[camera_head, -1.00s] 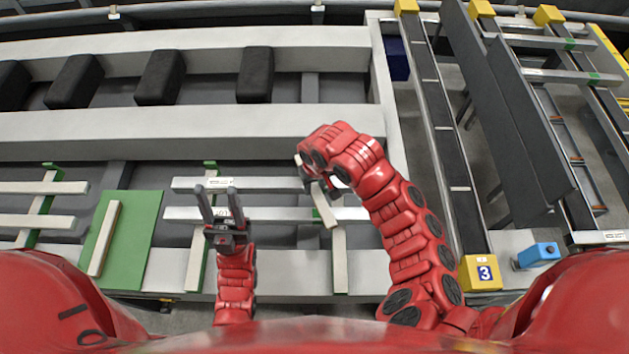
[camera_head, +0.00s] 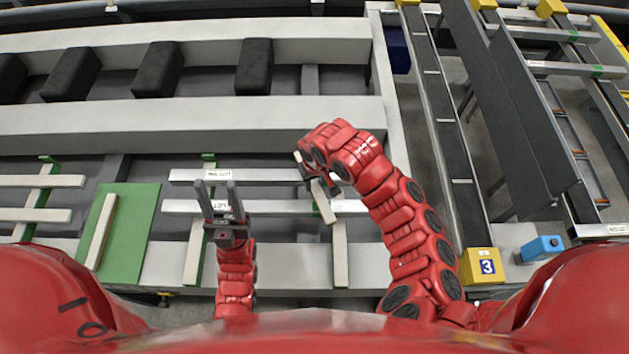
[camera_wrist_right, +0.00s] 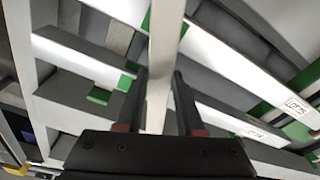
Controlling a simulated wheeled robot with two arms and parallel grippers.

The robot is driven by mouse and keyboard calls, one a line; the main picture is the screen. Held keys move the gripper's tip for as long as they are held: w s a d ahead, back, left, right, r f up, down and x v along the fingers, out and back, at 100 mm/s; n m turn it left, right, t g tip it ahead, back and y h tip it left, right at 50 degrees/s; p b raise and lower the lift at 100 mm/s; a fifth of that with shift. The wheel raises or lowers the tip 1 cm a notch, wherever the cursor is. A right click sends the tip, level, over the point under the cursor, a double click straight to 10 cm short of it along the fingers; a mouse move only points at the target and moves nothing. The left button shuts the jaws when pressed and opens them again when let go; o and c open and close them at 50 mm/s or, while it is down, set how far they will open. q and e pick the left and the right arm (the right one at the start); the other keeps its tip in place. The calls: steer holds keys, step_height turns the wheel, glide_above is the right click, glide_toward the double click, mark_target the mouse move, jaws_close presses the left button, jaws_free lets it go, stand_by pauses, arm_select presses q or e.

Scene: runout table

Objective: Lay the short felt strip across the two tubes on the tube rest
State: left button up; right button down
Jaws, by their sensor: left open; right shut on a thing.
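My right gripper (camera_head: 318,182) is shut on a short pale felt strip (camera_head: 323,204), which slants down over the right part of the two tubes. The strip also shows between the fingers in the right wrist view (camera_wrist_right: 166,50). The back tube (camera_head: 250,177) and front tube (camera_head: 275,207) are pale, labelled bars lying side by side on the tube rest (camera_head: 195,245). I cannot tell whether the strip touches them. My left gripper (camera_head: 216,193) is open and empty, its fingers over the left part of the tubes.
A green mat (camera_head: 135,230) with a longer pale strip (camera_head: 101,231) lies at left. More bars (camera_head: 35,215) rest on a stand at far left. Several black blocks (camera_head: 158,69) sit in the back trough.

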steer(key=shift+f, duration=0.4)
steer(key=shift+c, duration=2.2)
jaws_free()
steer(key=shift+r, duration=0.1)
steer(key=shift+r+b, duration=0.25)
steer(key=shift+b, duration=0.1)
step_height(320, 180, up, 2)
steer(key=shift+d+r+b, duration=0.1)
steer(key=shift+b, duration=0.3)
step_height(320, 180, up, 9)
steer(key=s+p, duration=0.1)
steer(key=p, duration=0.1)
step_height(320, 180, up, 6)
steer(key=f+p, duration=0.1)
steer(key=p, duration=0.4)
glide_above(317, 189)
steer(key=shift+s+d+r, duration=0.1)
steer(key=shift+s+r, duration=0.15)
steer(key=shift+s, duration=0.1)
